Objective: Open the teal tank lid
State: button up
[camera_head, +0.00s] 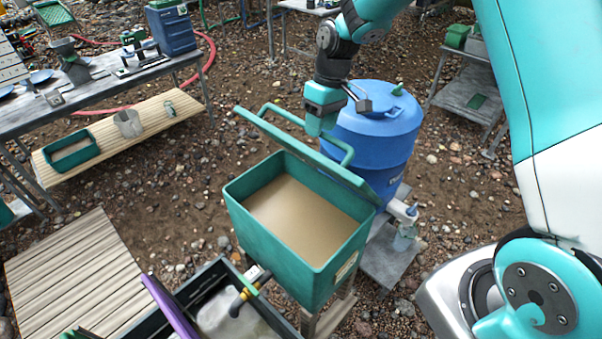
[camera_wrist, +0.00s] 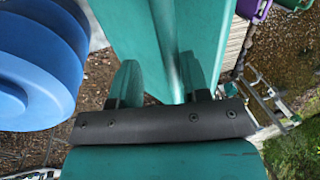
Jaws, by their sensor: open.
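The teal tank (camera_head: 290,262) stands in the middle of the head view, with brownish contents showing inside. Its teal lid (camera_head: 345,180) is raised along the far side, seen nearly edge-on, leaving the top uncovered. A teal loop handle (camera_head: 278,108) sticks out from the lid's far face. My gripper (camera_head: 320,123) is at the handle, behind the lid; whether it touches the handle or lid is unclear. In the wrist view my gripper (camera_wrist: 160,85) has its two fingers apart, with a teal panel (camera_wrist: 145,30) beyond and between them.
A blue barrel (camera_head: 375,140) stands close behind the tank, beside my gripper. A dark trough with a purple edge (camera_head: 165,305) is in front. A metal table (camera_head: 90,95) and a wooden bench (camera_head: 140,125) are at left. Gravel ground lies between.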

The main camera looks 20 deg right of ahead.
jog(key=s+a+f+b, duration=0.3)
jog(key=s+a+f, duration=0.2)
jog(key=a+f, duration=0.3)
jog(key=shift+a+f+h, duration=0.15)
jog(key=shift+a+h, duration=0.15)
jog(key=shift+a, duration=0.7)
